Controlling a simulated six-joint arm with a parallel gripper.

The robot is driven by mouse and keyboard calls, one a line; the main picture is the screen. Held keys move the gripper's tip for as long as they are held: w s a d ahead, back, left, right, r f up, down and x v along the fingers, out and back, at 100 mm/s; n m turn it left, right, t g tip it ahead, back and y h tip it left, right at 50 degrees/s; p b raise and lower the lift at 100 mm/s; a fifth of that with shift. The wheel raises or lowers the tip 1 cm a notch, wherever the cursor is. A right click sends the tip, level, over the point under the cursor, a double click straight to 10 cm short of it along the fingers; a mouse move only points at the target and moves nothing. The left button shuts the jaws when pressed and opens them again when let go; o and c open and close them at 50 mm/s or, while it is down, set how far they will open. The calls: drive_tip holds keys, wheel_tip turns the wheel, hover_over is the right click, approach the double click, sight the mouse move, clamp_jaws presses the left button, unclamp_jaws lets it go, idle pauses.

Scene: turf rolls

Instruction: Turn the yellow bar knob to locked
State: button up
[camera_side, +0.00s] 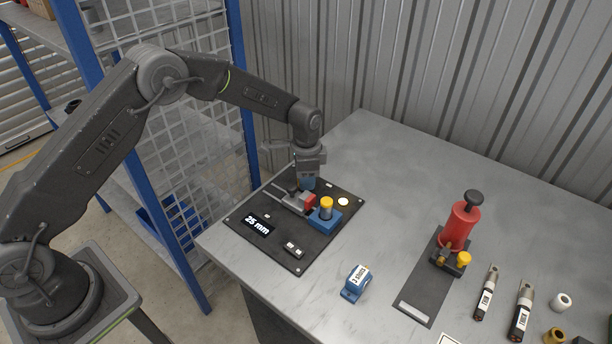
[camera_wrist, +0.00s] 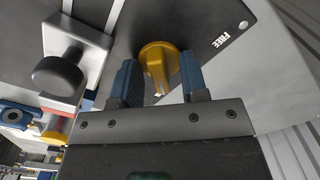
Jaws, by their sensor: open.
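The yellow bar knob (camera_wrist: 157,54) sits on a dark panel (camera_wrist: 215,12) in the wrist view, close to a white "FREE" label (camera_wrist: 229,34). Its bar points toward the lower edge of the picture, with a pale mark at its end. My gripper (camera_wrist: 158,80) is open, with one blue finger on each side of the knob; I cannot tell whether either finger touches it. In the side view my gripper (camera_side: 308,184) is low over the back of the dark panel (camera_side: 290,257). The knob is hidden there behind my gripper and the parts in front.
A blue block (camera_side: 322,221) with a yellow-capped post stands close in front of my gripper, beside a red block (camera_side: 309,201). A grey block with a black knob (camera_wrist: 58,72) is near the left finger.

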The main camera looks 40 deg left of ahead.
wheel_tip(320, 180, up, 14)
idle(0.6)
drive_tip(key=s+a+r+n+t, duration=0.3)
drive_tip(key=s+r+n, duration=0.1)
drive_tip(key=s+r, duration=1.1)
drive_tip(key=s+f+n+t, duration=0.1)
drive_tip(key=s+n, duration=0.1)
drive_tip(key=s, duration=0.7)
drive_tip(key=s+a+f+n+t, duration=0.1)
drive_tip(key=s+n, duration=0.2)
drive_tip(key=s, duration=0.6)
drive_tip(key=shift+s+a+f+t, duration=0.2)
drive_tip(key=shift+s+a+t, duration=0.1)
drive_tip(key=shift+s, duration=0.05)
